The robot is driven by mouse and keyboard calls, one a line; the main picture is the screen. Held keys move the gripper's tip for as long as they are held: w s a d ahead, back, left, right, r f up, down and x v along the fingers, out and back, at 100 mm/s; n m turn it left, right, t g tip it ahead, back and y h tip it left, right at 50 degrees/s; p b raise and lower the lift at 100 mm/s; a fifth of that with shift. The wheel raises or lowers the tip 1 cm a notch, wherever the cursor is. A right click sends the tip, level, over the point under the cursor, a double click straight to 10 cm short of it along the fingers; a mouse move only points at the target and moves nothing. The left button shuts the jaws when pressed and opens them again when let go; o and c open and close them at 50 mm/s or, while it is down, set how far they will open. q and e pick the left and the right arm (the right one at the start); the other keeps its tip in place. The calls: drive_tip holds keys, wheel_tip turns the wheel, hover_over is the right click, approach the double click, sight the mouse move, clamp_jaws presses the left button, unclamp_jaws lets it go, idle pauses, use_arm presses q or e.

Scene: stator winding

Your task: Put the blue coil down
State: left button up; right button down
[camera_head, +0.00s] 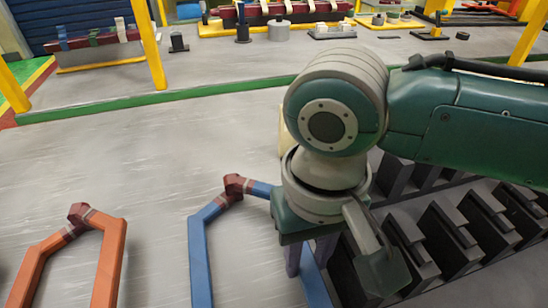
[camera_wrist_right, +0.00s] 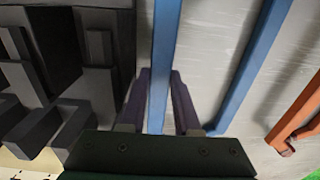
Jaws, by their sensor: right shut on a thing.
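The blue coil (camera_head: 201,255) has two long legs and a dark red joint at its bent top. It lies over the grey surface, left of the black slotted stator. My right gripper (camera_head: 305,258) is at the coil's right leg, partly hidden behind my wrist. In the right wrist view, the right gripper's purple-grey fingers (camera_wrist_right: 160,85) are shut on one blue leg (camera_wrist_right: 165,45), and the other blue leg runs to the right. I cannot tell whether the coil touches the surface. My left gripper is not in view.
An orange coil (camera_head: 107,262) lies left of the blue one. Black stator slots (camera_head: 445,240) stand close on the right. The grey surface (camera_head: 120,165) is clear behind the coils. Yellow posts (camera_head: 148,45) and racks stand farther back.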

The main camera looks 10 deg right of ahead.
drive_tip(key=shift+f, duration=0.1)
drive_tip(key=c, duration=0.9)
unclamp_jaws()
wheel_tip(320, 180, up, 11)
drive_tip(key=p, duration=0.3)
drive_tip(key=shift+s+a+n+y, duration=0.7)
drive_tip(key=shift+s+a+y, duration=0.4)
drive_tip(key=shift+s+a, duration=0.45)
drive_tip(key=s+d+f+t, duration=0.1)
drive_tip(key=s+d, duration=0.2)
drive_tip(key=d, duration=0.1)
drive_tip(key=s+d+f+t+h, duration=0.1)
drive_tip(key=s+d, duration=0.2)
drive_tip(key=d, duration=0.1)
drive_tip(key=s+d+f+t+h, duration=0.1)
drive_tip(key=s+d, duration=0.2)
drive_tip(key=d, duration=0.1)
drive_tip(key=shift+d+t, duration=0.25)
drive_tip(key=shift+t, duration=0.05)
